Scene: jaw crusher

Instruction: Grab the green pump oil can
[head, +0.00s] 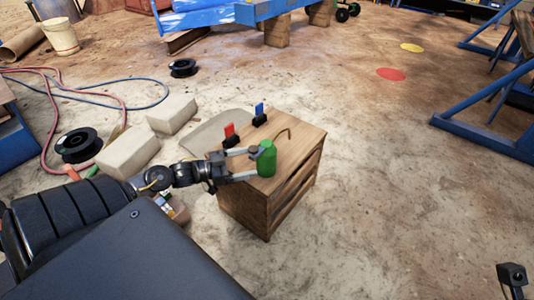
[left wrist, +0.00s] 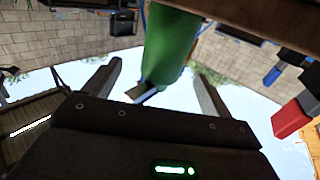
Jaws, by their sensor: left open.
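The green pump oil can (head: 267,160) stands upright on top of a small wooden cabinet (head: 285,160), with a thin curved spout rising at its right. My left gripper (head: 256,164) reaches in from the left with its fingers around the can, one on the far side and one on the near side. In the left wrist view the can (left wrist: 170,45) appears upside down between the two spread fingers of my left gripper (left wrist: 158,90), with gaps at both sides. My right gripper is not clearly visible; only a dark arm part shows at the bottom right of the head view.
Concrete blocks (head: 172,114), black spools (head: 78,146) and hoses lie at left. Blue metal frames (head: 470,135) stand at right. Floor right of the cabinet is clear.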

